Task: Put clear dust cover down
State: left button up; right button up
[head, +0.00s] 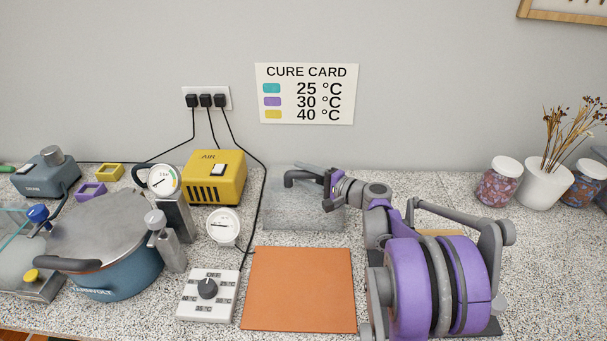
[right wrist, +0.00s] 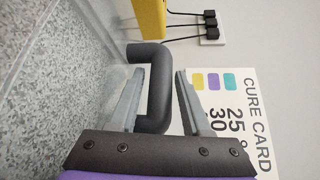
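The clear dust cover (head: 290,212) is a see-through box with a dark bar handle (head: 300,175) on top. In the head view it appears to stand on the speckled counter, just behind the orange mat (head: 299,290). My right gripper (head: 330,188) is at the right end of the handle. In the right wrist view the handle (right wrist: 158,95) lies between my two fingers (right wrist: 160,85), with a slight gap showing beside the right-hand finger, so the gripper looks open around it. The cover's lower edges are faint. My left gripper is not in view.
A yellow air pump (head: 214,178) stands left of the cover, with a black cable (head: 262,195) between. A white dial box (head: 208,295) and blue pressure pot (head: 105,250) are left of the mat. Jars and a vase (head: 545,185) stand far right. The mat is bare.

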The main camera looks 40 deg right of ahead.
jog(key=shift+o, duration=0.8)
jog(key=shift+r, duration=0.3)
jog(key=v, duration=1.1)
jog(key=shift+s+f, duration=0.1)
jog(key=shift+s, duration=0.1)
jog(key=shift+s+d, duration=0.1)
jog(key=shift+s, duration=0.15)
